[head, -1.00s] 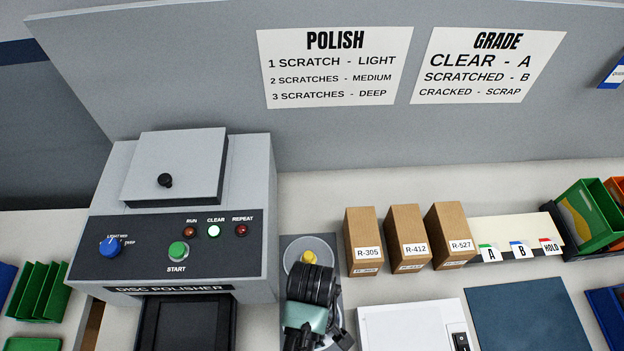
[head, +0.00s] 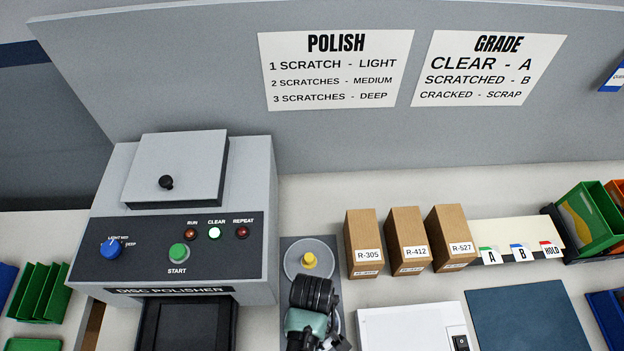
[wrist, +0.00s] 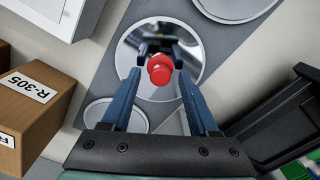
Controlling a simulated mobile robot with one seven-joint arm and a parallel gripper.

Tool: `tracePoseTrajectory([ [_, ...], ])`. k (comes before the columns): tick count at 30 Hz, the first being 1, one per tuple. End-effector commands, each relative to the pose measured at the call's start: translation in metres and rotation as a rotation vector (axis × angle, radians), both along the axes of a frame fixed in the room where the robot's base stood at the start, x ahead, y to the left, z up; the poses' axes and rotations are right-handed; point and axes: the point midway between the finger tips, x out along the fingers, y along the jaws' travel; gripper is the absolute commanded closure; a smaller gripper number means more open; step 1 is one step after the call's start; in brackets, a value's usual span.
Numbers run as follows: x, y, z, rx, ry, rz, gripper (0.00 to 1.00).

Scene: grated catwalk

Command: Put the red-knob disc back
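The red-knob disc shows in the wrist view as a round mirror-like plate (wrist: 188,50) with a red knob (wrist: 160,70) over the grey strip. My gripper (wrist: 160,72) is open, with its blue fingers on either side of the knob and a gap showing at each side. The fingers are mirrored in the disc. In the head view my wrist hides this disc and my fingertips. The yellow-knob disc (head: 293,260) lies on the far end of the grey strip (head: 333,238).
The disc polisher (head: 255,180) stands left, its dark tray (head: 187,325) close beside my arm. Boxes R-305 (head: 361,235), R-412 (head: 406,232) and R-527 (head: 449,230) stand right of the strip. A white switch box (head: 400,325) and a dark blue mat (head: 525,315) lie nearer.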

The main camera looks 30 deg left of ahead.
Motion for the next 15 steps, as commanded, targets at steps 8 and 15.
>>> tracePoseTrajectory([
  [8, 0.0, 0.0, 0.003, 0.001, 0.0, 0.0, 0.4],
  [15, 0.001, 0.0, 0.033, 0.001, -0.004, 0.0, 0.4],
])
